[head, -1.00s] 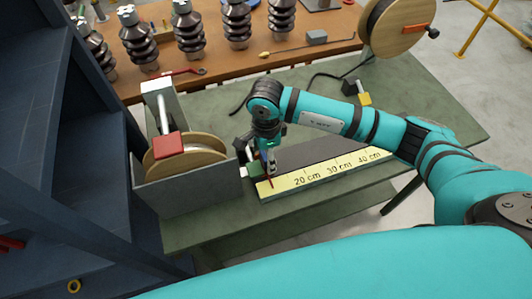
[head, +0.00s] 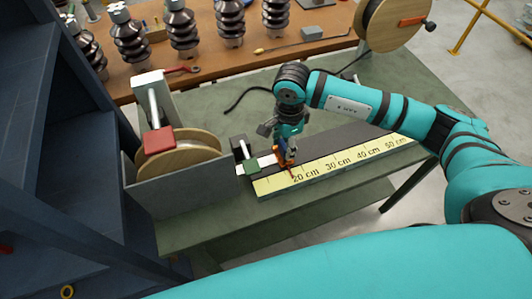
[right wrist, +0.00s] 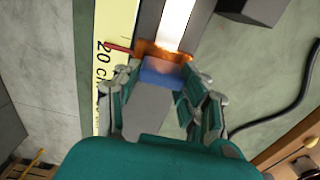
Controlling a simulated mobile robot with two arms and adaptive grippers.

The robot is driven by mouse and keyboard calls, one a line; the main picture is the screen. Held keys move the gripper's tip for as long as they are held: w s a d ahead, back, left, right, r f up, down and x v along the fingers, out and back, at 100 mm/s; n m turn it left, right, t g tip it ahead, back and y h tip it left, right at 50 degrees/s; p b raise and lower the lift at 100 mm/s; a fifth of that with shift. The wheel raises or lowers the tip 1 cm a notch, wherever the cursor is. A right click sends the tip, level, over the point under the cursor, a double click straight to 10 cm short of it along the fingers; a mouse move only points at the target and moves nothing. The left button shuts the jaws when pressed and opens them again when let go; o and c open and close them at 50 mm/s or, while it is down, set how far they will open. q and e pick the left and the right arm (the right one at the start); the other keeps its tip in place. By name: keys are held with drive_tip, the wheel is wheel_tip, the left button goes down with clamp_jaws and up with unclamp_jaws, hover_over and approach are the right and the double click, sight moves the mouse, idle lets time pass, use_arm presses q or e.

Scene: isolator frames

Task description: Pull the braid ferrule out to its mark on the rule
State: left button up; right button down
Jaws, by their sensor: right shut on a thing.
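My right gripper (head: 286,152) is shut on the blue grip of the braid ferrule; this blue block (right wrist: 160,72) shows between the fingers in the right wrist view. The ferrule's orange part (right wrist: 164,50) lies just beyond it, with a red pointer (right wrist: 120,50) reaching over the rule. The yellow rule (head: 340,163) lies along the bench's front. The pointer is beside the start of the "20 cm" label. I cannot make out a separate mark. My left gripper is not in view.
A wooden spool (head: 185,158) sits in a grey box (head: 180,195) with a red block on its arm, left of the guide. A dark strip (head: 335,135) lies behind the rule, clear to the right. A black cable (head: 243,97) curls on the green bench (head: 220,90).

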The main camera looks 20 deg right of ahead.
drive_tip(key=d+b, duration=0.1)
drive_tip(key=d, duration=0.3)
drive_tip(key=shift+w, duration=0.1)
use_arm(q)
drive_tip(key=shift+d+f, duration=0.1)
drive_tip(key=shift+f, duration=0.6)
use_arm(e)
drive_tip(key=shift+a, duration=0.15)
drive_tip(key=c, duration=0.7)
unclamp_jaws()
drive_tip(key=shift+r, duration=0.1)
wheel_tip(320, 180, up, 12)
drive_tip(key=shift+f, duration=0.1)
